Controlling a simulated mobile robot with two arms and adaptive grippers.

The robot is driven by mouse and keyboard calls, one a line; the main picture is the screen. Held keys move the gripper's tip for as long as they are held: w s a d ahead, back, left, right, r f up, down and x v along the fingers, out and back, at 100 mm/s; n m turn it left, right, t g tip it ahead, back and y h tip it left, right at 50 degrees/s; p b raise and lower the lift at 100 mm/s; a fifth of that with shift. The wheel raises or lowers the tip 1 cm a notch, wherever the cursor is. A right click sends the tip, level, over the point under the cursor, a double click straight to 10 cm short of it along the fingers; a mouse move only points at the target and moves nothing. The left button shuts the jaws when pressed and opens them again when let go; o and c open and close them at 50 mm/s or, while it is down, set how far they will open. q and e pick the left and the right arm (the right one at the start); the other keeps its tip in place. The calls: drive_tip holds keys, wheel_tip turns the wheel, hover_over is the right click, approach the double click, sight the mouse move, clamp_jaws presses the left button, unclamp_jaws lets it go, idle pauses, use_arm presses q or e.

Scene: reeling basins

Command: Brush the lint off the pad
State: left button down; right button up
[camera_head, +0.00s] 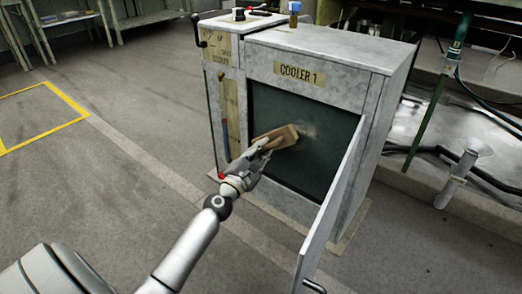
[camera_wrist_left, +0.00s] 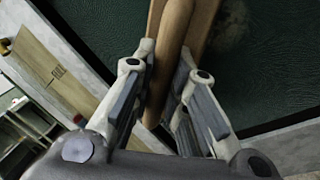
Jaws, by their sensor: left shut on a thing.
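The dark green pad (camera_head: 300,113) fills the front opening of the cabinet labelled COOLER 1. A pale patch of lint (camera_head: 309,130) shows on the pad just right of the brush; in the left wrist view a faint lighter patch (camera_wrist_left: 232,18) lies beside it. My left gripper (camera_head: 261,148) is shut on the handle of a wooden brush (camera_head: 283,137). The brush is at the pad's face; I cannot tell whether its bristles touch. In the left wrist view my left gripper (camera_wrist_left: 163,85) closes around the brown handle (camera_wrist_left: 171,50). My right gripper is not in view.
The cabinet door (camera_head: 330,208) stands open at the right, toward me. A narrow unit with a lever and gauge adjoins the cabinet (camera_head: 335,45) on the left. A small blue-topped bottle (camera_head: 295,14) stands on top. Pipes (camera_head: 456,180) are at the right. Floor at the left is clear.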

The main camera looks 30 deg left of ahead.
use_arm(q)
drive_tip(key=shift+w, duration=0.45)
drive_tip(key=shift+d, duration=0.15)
